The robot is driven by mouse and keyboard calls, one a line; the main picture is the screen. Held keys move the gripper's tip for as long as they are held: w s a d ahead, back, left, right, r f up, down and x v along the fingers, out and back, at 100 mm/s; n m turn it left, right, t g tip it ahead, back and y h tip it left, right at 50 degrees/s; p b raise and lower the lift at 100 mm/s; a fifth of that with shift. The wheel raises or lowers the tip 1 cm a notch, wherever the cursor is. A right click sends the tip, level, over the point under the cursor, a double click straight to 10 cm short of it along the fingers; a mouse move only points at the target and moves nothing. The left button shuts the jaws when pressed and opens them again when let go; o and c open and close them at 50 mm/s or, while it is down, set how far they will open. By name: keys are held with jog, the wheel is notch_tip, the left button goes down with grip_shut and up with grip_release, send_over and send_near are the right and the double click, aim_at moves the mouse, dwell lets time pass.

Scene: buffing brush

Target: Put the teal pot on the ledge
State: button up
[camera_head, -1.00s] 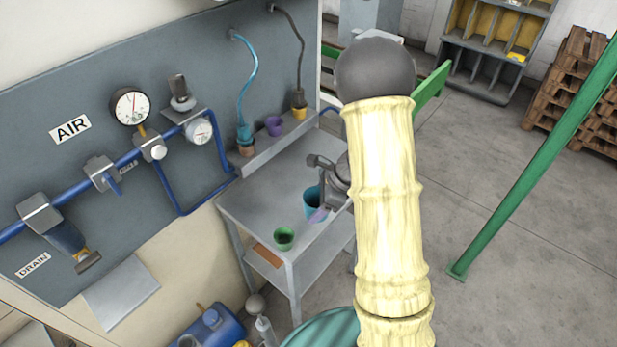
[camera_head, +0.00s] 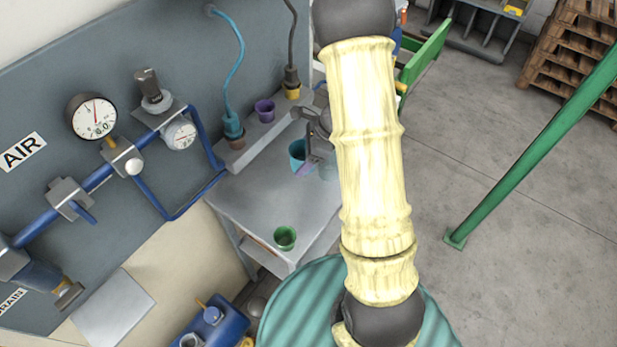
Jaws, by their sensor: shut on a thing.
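The teal pot (camera_head: 297,152) is held in my gripper (camera_head: 306,160), left of my pale yellow arm. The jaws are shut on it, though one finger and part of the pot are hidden. The pot shows in front of the ledge (camera_head: 268,134), over the back part of the grey table. I cannot tell its exact height above the tabletop. The ledge runs along the base of the grey wall panel. A brown pot (camera_head: 237,143), a purple pot (camera_head: 264,109) and a yellow pot (camera_head: 292,93) stand along it.
A green pot (camera_head: 285,237) stands near the front of the grey table (camera_head: 245,203). Blue pipes and gauges (camera_head: 92,116) stick out from the panel at left. Hoses hang above the brown and yellow pots. A ribbed teal drum (camera_head: 290,310) stands in front.

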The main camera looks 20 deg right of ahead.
jog(key=shift+a+f, duration=0.1)
jog(key=shift+f, duration=2.8)
jog(key=shift+f, duration=0.1)
jog(key=shift+f+p, duration=0.45)
jog(key=shift+f, duration=1.5)
jog(key=shift+f, duration=0.2)
jog(key=o, duration=1)
jog(key=shift+c, duration=0.2)
jog(key=shift+r, duration=0.15)
jog(key=shift+r, duration=0.15)
jog(key=v, duration=1.1)
jog(key=shift+r+b, duration=0.35)
jog(key=shift+b, duration=0.1)
